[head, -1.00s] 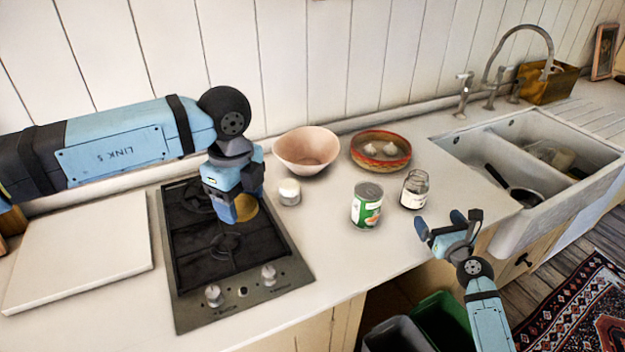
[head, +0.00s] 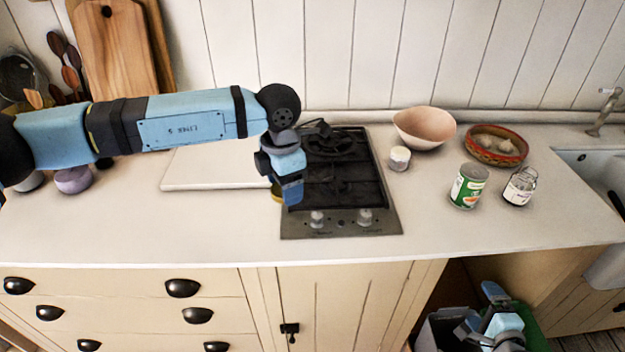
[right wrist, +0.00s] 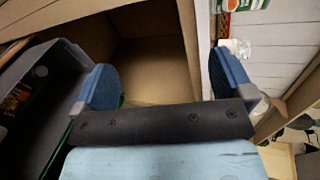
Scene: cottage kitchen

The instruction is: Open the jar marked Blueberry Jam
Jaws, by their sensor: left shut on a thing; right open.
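A small glass jar (head: 519,187) with a pale label stands upright on the counter at the right. Its label is too small to read, and its mouth shows no lid. My left gripper (head: 291,192) is shut on a round golden lid (head: 277,193), mostly hidden behind the fingers, above the hob's left edge. My right gripper (head: 490,312) is low in front of the counter, below the jar. In the right wrist view its blue fingers (right wrist: 162,88) are wide apart with nothing between them.
A green-labelled can (head: 468,187) stands just left of the jar. A small white-labelled jar (head: 399,158), a pink bowl (head: 424,128) and a red-rimmed bowl (head: 497,146) are behind. A white board (head: 215,168) lies left of the hob (head: 340,180). The front-left counter is clear.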

